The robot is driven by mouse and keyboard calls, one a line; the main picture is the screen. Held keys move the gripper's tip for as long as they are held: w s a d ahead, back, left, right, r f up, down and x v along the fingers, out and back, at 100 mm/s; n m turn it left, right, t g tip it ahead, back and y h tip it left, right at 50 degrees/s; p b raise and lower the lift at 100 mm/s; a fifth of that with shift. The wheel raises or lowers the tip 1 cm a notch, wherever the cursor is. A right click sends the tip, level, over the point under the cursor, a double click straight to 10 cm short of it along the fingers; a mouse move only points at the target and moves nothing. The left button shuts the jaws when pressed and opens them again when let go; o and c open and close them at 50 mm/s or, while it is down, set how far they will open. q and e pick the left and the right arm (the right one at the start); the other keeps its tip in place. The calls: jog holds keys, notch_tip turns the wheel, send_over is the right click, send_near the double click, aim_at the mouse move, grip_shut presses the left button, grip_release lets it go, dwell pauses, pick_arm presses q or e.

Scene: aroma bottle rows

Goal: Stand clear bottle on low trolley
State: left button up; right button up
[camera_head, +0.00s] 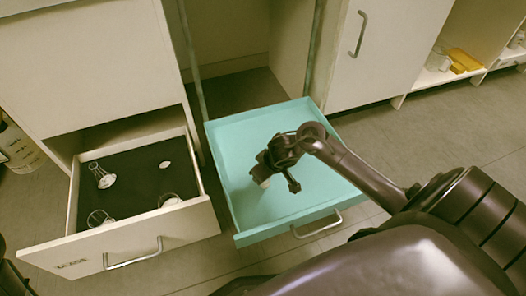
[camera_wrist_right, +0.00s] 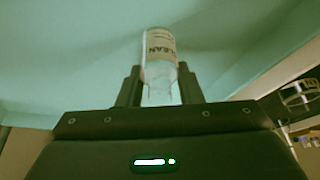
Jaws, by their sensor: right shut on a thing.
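The clear bottle (camera_wrist_right: 160,62) shows in the right wrist view with a pale label that reads "CLEAN". My right gripper (camera_wrist_right: 160,88) is shut on it, one finger on each side. In the head view the right gripper (camera_head: 271,166) hangs over the teal low trolley (camera_head: 228,150), and a small pale part of the bottle (camera_head: 265,183) shows below it. The rest of the bottle is hidden by the gripper there. I cannot tell whether the bottle touches the trolley surface. My left gripper is not in view.
An open drawer (camera_head: 190,222) with a dark bottom stands left of the trolley and holds several glass vessels, including a flask (camera_head: 103,177). White cabinets (camera_head: 385,45) stand behind. The trolley surface around the gripper is bare.

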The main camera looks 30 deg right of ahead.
jog(key=o, duration=1)
jog(key=shift+c, duration=0.2)
